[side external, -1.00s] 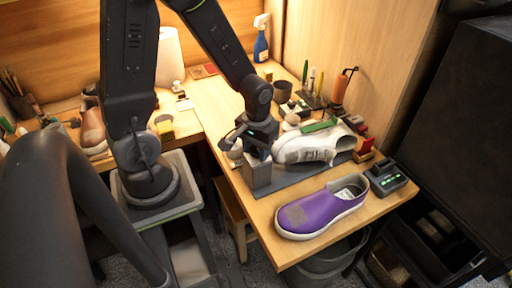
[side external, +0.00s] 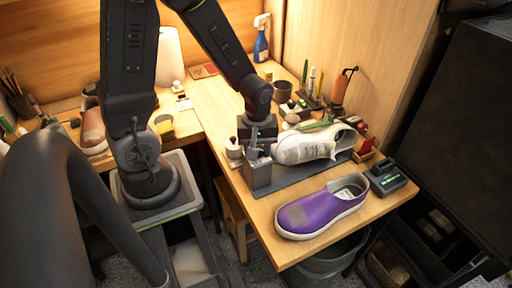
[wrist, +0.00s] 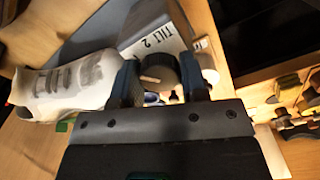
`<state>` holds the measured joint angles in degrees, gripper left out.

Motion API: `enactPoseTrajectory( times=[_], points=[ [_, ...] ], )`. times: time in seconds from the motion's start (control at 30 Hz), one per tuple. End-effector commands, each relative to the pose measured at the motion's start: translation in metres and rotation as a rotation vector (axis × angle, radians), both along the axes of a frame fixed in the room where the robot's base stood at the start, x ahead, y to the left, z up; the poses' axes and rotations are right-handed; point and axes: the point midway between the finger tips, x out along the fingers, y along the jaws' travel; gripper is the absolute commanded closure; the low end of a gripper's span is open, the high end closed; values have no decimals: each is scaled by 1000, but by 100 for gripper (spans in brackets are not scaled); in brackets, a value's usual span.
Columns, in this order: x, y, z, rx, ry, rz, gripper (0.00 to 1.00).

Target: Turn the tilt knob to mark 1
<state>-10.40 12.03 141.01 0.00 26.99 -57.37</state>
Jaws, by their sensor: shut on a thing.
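The dark round tilt knob (wrist: 162,68) shows in the wrist view with a pale pointer line towards the picture's left. It sits by a light panel (wrist: 150,32) lettered "TILT" and "2"; I cannot make out a mark 1. My gripper (wrist: 160,84) has one blue-grey finger on each side of the knob and is shut on it. In the side external view my gripper (side external: 254,145) is above the grey block (side external: 257,174) at the stand, and the knob is hidden there. The scuffed white sneaker (side external: 300,148) lies beside it and also shows in the wrist view (wrist: 75,85).
A purple slip-on shoe (side external: 318,212) lies at the table's front. A dark device with a green display (side external: 388,178) is at the right. Brushes and bottles crowd the back, with a blue spray bottle (side external: 261,45). A small pale pot (side external: 234,150) stands close left of my gripper.

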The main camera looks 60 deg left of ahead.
Motion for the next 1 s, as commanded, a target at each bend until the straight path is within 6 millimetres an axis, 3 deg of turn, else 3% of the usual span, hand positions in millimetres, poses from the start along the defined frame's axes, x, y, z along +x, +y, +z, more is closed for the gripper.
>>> enactPoseTrajectory(
  times=[0.73,0.77,0.9,1.0],
  points=[
    [1,0,1,0,-2,208,81],
    [1,0,1,0,-2,207,59],
    [1,0,1,0,-2,206,46],
    [0,0,0,1,-1,206,45]
  ],
)
